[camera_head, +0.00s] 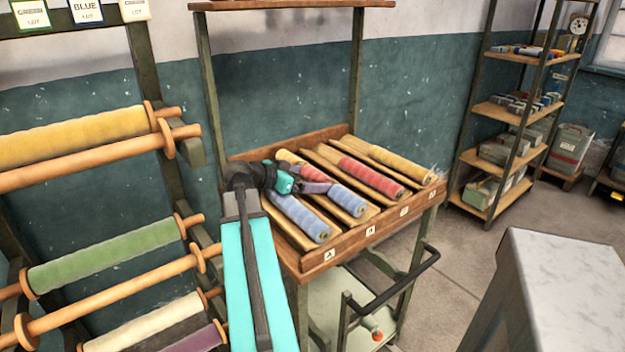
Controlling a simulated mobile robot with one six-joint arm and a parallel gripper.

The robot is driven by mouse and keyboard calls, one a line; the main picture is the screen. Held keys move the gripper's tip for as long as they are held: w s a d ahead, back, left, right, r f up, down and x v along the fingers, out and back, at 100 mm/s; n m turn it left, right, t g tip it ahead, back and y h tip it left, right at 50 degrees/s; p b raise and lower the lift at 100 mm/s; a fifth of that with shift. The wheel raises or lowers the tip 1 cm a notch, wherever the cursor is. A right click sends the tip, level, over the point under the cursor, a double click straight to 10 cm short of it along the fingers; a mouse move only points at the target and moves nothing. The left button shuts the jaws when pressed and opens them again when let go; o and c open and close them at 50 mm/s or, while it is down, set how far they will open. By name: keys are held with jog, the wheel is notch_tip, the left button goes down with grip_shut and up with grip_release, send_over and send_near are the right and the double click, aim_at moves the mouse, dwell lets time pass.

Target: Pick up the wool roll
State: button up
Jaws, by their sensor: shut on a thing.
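Another blue roll (298,218) lies in the leftmost slot. A red roll (371,178) and a yellow roll (402,166) lie to the right.
The tray's front rim (345,250) carries small labels. Wooden dividers separate the rolls. A rack (110,165) with several coloured rolls on rods stands close on the left. A cart handle (395,285) juts out below the tray. A pale-topped block (570,285) stands at the right front.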

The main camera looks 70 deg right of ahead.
aim_at(311, 175)
jog(key=shift+r+b, duration=0.3)
jog(key=shift+r, duration=4.65)
notch_tip(311, 175, up, 2)
jog(key=shift+r+p, duration=0.15)
jog(key=shift+p, duration=1)
